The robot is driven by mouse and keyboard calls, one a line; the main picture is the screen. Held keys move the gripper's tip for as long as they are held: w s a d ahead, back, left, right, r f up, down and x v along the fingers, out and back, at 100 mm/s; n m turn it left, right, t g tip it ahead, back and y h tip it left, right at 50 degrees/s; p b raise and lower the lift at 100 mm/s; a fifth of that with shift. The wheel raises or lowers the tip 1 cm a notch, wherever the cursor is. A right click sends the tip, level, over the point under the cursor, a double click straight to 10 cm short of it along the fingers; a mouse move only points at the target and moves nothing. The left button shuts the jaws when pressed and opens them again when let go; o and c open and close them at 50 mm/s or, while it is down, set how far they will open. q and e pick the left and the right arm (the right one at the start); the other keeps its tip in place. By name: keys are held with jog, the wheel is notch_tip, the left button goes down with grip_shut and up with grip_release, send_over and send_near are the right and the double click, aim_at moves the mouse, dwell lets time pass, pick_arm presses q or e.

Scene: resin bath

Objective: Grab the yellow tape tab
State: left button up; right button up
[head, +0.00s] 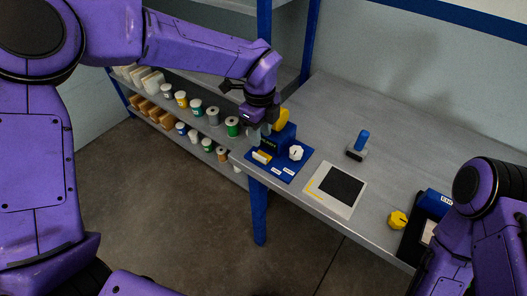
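A dark blue tape dispenser (277,143) stands on a blue mat (288,173) near the left end of the grey bench, with a yellow roll (282,118) at its top. The yellow tape tab itself is too small to make out for sure. A small yellow-and-white piece (262,157) lies at the mat's front left. My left gripper (259,132) points down at the dispenser's left side, close to the roll. Its fingers are small and partly merge with the background, so their opening and any contact are unclear. My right arm is at the lower right, its gripper out of view.
A white knob-like piece (296,153) stands on the mat. A white sheet with a black square (338,187), a blue-handled tool (358,145) and a yellow knob (397,220) lie to the right. Shelves with spools and jars (197,107) stand behind left. The bench's back is clear.

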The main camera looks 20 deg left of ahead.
aim_at(260, 156)
pick_arm(q)
notch_tip(260, 156, down, 8)
jog(key=p, duration=0.2)
jog(key=shift+s+a+r+p, duration=0.1)
jog(key=shift+s+p, duration=0.05)
jog(key=shift+p, duration=0.2)
jog(key=shift+f, duration=0.2)
grip_shut()
